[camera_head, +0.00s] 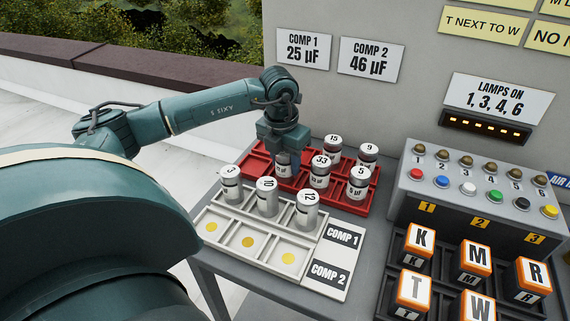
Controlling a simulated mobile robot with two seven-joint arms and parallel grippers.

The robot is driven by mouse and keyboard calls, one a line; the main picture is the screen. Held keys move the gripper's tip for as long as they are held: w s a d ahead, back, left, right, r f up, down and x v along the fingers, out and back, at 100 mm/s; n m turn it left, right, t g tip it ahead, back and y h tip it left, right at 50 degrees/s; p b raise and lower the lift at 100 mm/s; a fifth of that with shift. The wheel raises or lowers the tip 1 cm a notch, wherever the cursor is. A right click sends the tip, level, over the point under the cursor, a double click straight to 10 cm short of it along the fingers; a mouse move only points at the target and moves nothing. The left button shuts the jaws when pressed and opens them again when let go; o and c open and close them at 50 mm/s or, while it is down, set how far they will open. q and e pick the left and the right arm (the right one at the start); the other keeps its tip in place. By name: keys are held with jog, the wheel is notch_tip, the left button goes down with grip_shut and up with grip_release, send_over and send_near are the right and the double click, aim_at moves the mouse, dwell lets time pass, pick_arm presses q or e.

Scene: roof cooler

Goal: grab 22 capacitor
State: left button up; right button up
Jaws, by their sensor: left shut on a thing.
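My left gripper (284,150) points down over the red tray (352,206) and is shut on a silver capacitor (284,168). The jaws cover its top, so its number cannot be read. It appears to stand in or just above a left slot of the red tray. Capacitors marked 15 (332,148), 9 (367,156), 33 (320,172) and 5 (358,183) stand upright in the red tray, to the right of the gripper. The white tray (235,262) holds capacitors 3 (231,184), 10 (266,196) and 12 (306,210) in its COMP 1 row. My right gripper is not in view.
The white tray's front row shows bare yellow dots. A grey button box (480,190) with lamps stands at the right, with lettered blocks (419,241) before it. Signs on the wall read COMP 1 25 µF (303,49) and COMP 2 46 µF (370,60).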

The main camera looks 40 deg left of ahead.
pick_arm(q)
jog(key=c, duration=0.4)
jog(key=shift+c, duration=0.2)
jog(key=shift+r, duration=0.15)
